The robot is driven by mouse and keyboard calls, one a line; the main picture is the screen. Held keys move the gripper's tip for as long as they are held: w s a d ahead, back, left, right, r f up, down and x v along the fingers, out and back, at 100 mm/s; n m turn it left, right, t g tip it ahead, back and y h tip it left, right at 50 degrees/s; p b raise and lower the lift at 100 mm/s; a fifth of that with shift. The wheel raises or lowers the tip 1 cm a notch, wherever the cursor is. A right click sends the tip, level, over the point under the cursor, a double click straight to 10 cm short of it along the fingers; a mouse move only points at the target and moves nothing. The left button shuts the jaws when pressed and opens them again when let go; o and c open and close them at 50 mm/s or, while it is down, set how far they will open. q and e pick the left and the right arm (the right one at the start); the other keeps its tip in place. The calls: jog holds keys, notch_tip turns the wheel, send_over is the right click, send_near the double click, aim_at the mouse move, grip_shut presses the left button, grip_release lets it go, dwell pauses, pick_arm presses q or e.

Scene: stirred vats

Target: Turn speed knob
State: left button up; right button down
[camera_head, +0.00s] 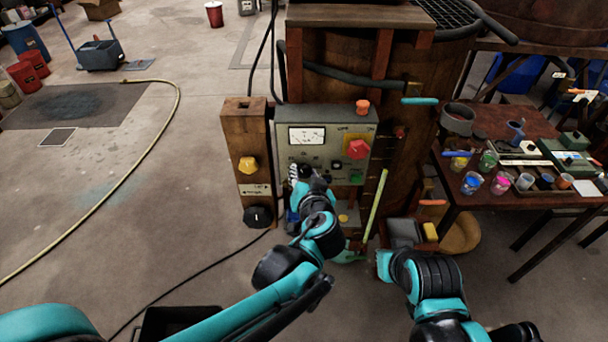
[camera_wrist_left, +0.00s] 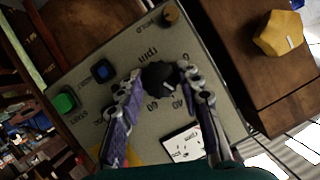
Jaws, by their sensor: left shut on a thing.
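The grey control panel (camera_head: 335,122) stands in front of the wooden vat. In the left wrist view, a black speed knob (camera_wrist_left: 160,78) sits on this panel, with "rpm" and numbers printed around it. My left gripper (camera_head: 299,172) is at the panel's lower left in the head view. In the left wrist view its fingers (camera_wrist_left: 160,88) are on both sides of the knob, shut on it. The gripper hides the knob in the head view. My right arm (camera_head: 435,285) shows at the lower right; its gripper cannot be made out.
The panel bears a meter (camera_head: 307,136), a red switch (camera_head: 358,149), a green button (camera_wrist_left: 65,102) and a blue button (camera_wrist_left: 102,72). A wooden post with a yellow knob (camera_head: 248,165) stands left. A table (camera_head: 480,118) with jars is right.

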pick_arm(q)
jog(key=m+y+b, duration=0.1)
jog(key=m+y, duration=0.1)
jog(key=m, duration=0.1)
jog(key=shift+d+f+t, duration=0.1)
jog(key=shift+t, duration=0.2)
jog(key=shift+m, duration=0.3)
jog(key=o, duration=1.2)
jog(key=shift+c, duration=0.2)
jog(key=v, duration=1.2)
